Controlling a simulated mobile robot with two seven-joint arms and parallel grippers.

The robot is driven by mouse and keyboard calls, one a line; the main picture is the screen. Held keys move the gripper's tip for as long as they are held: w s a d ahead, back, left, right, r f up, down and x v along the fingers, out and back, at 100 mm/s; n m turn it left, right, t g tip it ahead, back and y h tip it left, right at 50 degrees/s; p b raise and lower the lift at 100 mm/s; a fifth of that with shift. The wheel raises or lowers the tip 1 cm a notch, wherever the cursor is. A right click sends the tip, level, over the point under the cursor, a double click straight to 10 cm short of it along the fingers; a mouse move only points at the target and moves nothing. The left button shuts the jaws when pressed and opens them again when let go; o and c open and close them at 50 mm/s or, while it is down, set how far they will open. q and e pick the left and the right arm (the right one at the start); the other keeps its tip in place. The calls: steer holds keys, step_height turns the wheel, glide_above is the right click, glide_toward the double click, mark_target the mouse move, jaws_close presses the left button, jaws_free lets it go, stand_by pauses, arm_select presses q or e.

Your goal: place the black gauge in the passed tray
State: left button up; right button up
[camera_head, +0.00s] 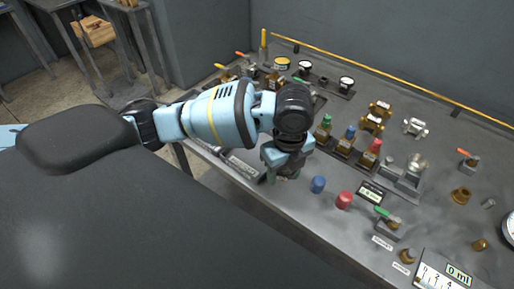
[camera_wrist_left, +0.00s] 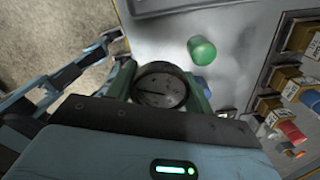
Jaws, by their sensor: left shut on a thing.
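My left gripper (camera_head: 284,172) is low over the front edge area of the grey bench in the head view. In the left wrist view its green fingers (camera_wrist_left: 160,88) are shut on the black gauge (camera_wrist_left: 161,87), a round dial with a dark rim and a greyish face. The gauge is hidden behind the gripper in the head view. I cannot read any label that marks the passed tray. My right gripper is not in view.
Loose blue (camera_head: 318,184) and red (camera_head: 344,200) caps lie near the front edge. A green cap (camera_wrist_left: 202,50) lies close to the gauge. Valves with coloured tops (camera_head: 348,138) stand to the right. White-faced gauges (camera_head: 346,83) sit at the back.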

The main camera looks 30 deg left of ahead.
arm_select(q)
glide_above(257, 153)
steer(key=shift+s+d+f, duration=0.25)
steer(key=shift+d+f, duration=0.15)
steer(key=shift+f, duration=0.2)
steer(key=f, duration=0.3)
steer(key=shift+w+a+f, duration=0.2)
steer(key=shift+a, duration=0.2)
steer(key=shift+f, duration=0.1)
steer(key=shift+f, duration=0.2)
steer(key=o, duration=1)
steer(key=shift+o, duration=0.2)
steer(key=shift+r, duration=0.15)
